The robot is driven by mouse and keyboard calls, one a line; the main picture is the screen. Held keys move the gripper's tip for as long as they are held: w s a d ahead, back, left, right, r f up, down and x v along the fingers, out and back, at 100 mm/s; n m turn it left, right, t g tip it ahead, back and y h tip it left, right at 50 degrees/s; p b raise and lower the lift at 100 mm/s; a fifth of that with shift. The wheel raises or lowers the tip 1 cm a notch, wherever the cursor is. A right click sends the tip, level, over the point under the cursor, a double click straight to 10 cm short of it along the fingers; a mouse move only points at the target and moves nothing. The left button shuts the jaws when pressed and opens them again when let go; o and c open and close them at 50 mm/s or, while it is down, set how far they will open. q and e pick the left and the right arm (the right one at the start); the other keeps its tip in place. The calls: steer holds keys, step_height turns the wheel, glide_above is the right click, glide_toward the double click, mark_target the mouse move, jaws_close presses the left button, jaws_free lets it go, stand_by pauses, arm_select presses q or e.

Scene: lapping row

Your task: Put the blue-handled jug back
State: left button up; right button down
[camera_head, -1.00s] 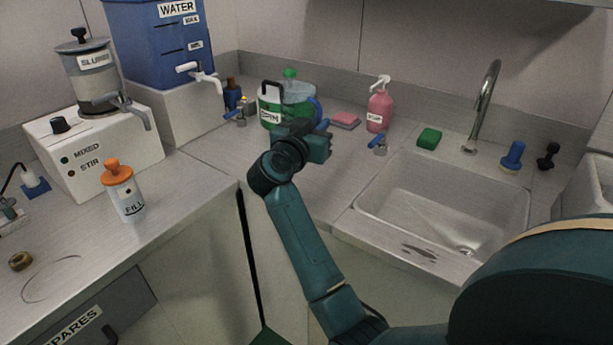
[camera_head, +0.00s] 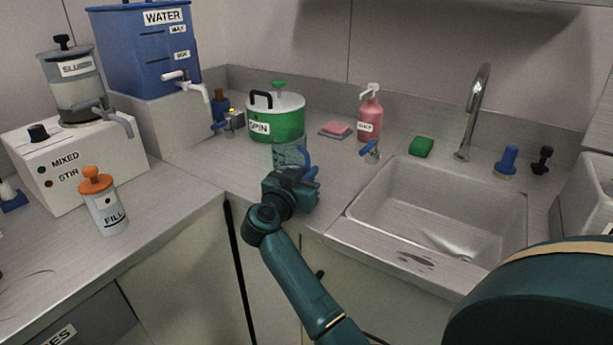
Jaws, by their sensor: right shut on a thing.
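The blue-handled jug is a clear, see-through vessel (camera_head: 287,152) with its blue handle (camera_head: 309,163) on the right side. It is upright in front of the green SPIN pot, with its lower part hidden behind my right gripper (camera_head: 294,180). My right gripper is shut on the jug; its fingertips are hard to make out against the handle. I cannot tell whether the jug's base touches the counter. My left gripper is not in view.
The green SPIN pot (camera_head: 285,123) stands behind the jug. A blue WATER tank (camera_head: 140,50) stands left. Counter between jug and tap is clear.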

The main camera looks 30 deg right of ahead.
steer(key=c, duration=1.9)
jaws_free()
steer(key=shift+f, duration=0.1)
steer(key=shift+c, duration=0.2)
steer(key=o, duration=0.4)
steer(key=shift+o, duration=0.2)
